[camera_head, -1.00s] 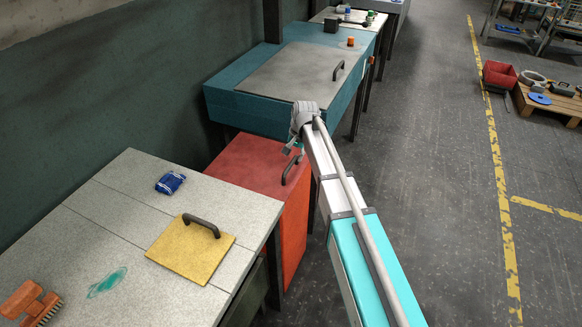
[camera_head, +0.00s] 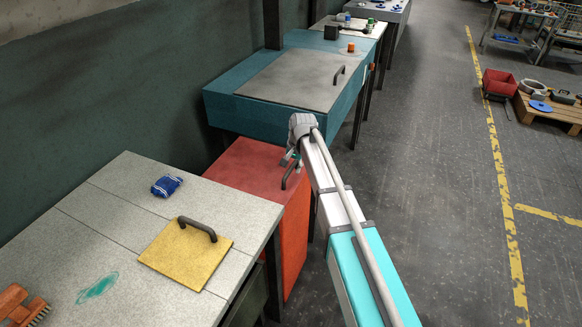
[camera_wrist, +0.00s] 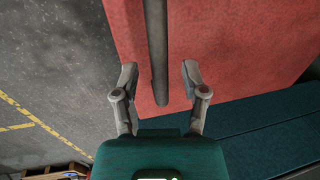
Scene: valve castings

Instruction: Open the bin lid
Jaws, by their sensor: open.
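The red bin (camera_head: 252,178) stands between the grey-topped bench and the teal chest, with its lid shut flat. A dark bar handle (camera_head: 289,176) is on the lid near its right edge. My gripper (camera_wrist: 160,75) is open, with one finger on each side of the handle and a gap to both. In the head view, my gripper (camera_head: 289,160) is small and partly hidden by my wrist, so contact with the handle cannot be told.
The grey bench (camera_head: 128,220) at left holds a yellow hatch with a handle (camera_head: 188,252), a blue cloth (camera_head: 166,186) and a brush (camera_head: 22,305). The teal chest (camera_head: 240,118) stands just behind the bin. Open floor (camera_head: 430,200) lies to the right.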

